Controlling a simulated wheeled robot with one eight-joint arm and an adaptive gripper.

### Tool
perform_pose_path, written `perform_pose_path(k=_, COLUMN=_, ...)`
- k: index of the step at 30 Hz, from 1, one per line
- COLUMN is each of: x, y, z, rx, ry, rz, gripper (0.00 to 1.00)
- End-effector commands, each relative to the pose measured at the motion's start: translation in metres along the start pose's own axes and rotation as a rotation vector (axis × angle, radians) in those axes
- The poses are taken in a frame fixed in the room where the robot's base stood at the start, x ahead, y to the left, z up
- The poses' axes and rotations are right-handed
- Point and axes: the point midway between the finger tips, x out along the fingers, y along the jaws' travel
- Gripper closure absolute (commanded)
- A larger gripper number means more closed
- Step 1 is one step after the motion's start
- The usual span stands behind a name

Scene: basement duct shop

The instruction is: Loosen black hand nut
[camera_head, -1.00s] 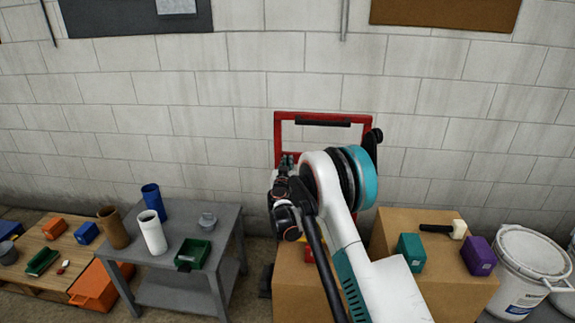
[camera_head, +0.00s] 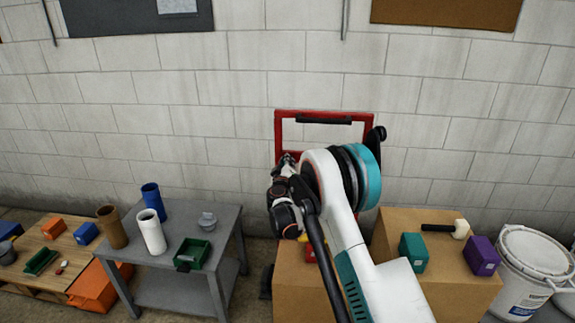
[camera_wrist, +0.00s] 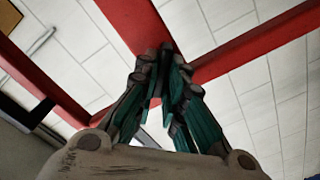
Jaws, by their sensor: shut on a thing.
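A red frame (camera_head: 279,127) stands against the block wall, with a black bar across its top. A black knob (camera_head: 376,134) sticks out on its right side. My gripper (camera_head: 287,160) is at the frame's left upright, its fingers closed together. In the wrist view my gripper (camera_wrist: 168,62) has its teal-and-grey fingers converging right at the red bars (camera_wrist: 265,45). The black hand nut between the fingertips is almost wholly hidden by them. My arm covers the lower middle of the frame.
A grey table (camera_head: 225,222) with cups and a green bin (camera_head: 193,253) stands left. Cardboard boxes (camera_head: 455,290) carry a teal block (camera_head: 413,250), a purple block (camera_head: 481,255) and a mallet (camera_head: 459,228). A white bucket (camera_head: 525,270) stands far right.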

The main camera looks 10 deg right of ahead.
Motion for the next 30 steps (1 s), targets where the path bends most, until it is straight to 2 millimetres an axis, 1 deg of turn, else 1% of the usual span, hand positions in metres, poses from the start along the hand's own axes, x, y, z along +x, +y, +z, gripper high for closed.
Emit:
perform_pose_path(k=9, x=0.0000, y=-0.0027, z=0.0003, rx=-0.300, ry=0.001, rz=-0.002, gripper=1.00)
perform_pose_path(k=18, x=0.0000, y=-0.0039, z=0.0007, rx=-0.558, ry=0.001, rz=-0.003, gripper=1.00)
perform_pose_path(k=24, x=0.0000, y=-0.0043, z=0.0009, rx=-0.683, ry=0.001, rz=-0.003, gripper=1.00)
perform_pose_path(k=30, x=0.0000, y=-0.0046, z=0.0010, rx=-0.761, ry=0.001, rz=-0.003, gripper=1.00)
